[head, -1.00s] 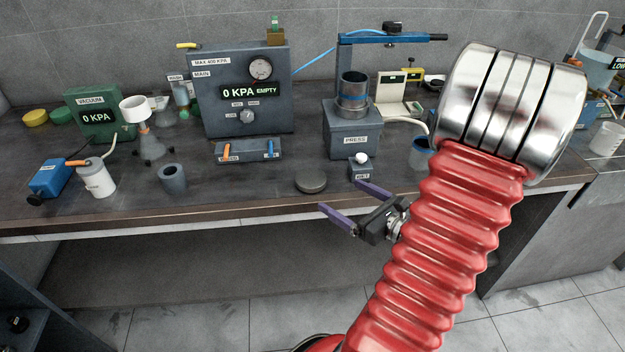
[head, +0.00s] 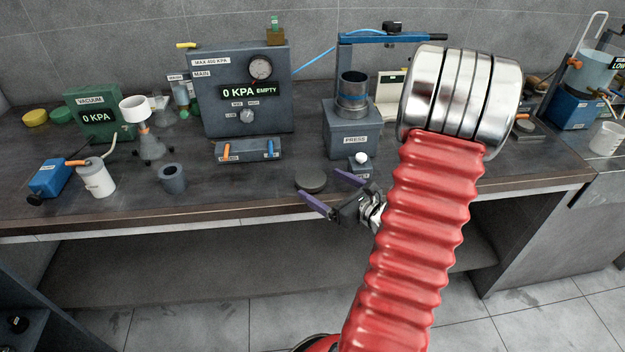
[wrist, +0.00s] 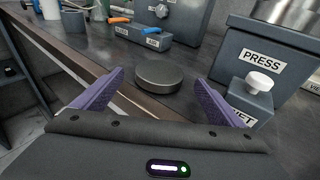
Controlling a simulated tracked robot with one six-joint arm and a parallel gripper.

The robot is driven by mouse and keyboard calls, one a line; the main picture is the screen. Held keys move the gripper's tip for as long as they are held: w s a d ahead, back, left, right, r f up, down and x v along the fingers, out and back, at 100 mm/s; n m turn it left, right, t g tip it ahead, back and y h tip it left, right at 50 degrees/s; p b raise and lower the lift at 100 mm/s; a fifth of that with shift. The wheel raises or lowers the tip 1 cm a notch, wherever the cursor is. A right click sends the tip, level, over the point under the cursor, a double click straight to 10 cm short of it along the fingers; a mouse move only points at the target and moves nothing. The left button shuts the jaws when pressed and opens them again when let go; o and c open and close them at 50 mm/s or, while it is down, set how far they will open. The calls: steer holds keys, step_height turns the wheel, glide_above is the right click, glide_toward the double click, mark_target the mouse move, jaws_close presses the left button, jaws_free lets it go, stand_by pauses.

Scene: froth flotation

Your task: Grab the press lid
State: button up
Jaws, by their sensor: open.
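The press lid, a dark grey round disc (head: 311,180), lies flat on the bench near its front edge. My gripper (head: 331,191) is open and empty, its two purple fingers just in front of the disc. In the wrist view the disc (wrist: 159,79) sits ahead of and between the open fingertips (wrist: 158,82), and I see no contact. The press (head: 352,135) is a grey block with a dark open cylinder, standing behind the disc.
A small grey box with a white knob (wrist: 259,84) stands close to the right finger. The lever block (head: 247,149) is behind and left of the disc. A grey cup (head: 172,179) stands further left. The bench front (head: 230,211) is mostly clear.

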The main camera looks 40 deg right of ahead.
mark_target(314, 179)
steer(key=shift+w, duration=0.4)
steer(key=shift+w+f, duration=0.1)
steer(key=shift+w+f, duration=0.25)
steer(key=shift+w, duration=1)
steer(key=shift+w+f, duration=0.2)
steer(key=shift+w, duration=1)
steer(key=c, duration=1.4)
steer(key=shift+r, duration=0.1)
steer(key=shift+r, duration=4.95)
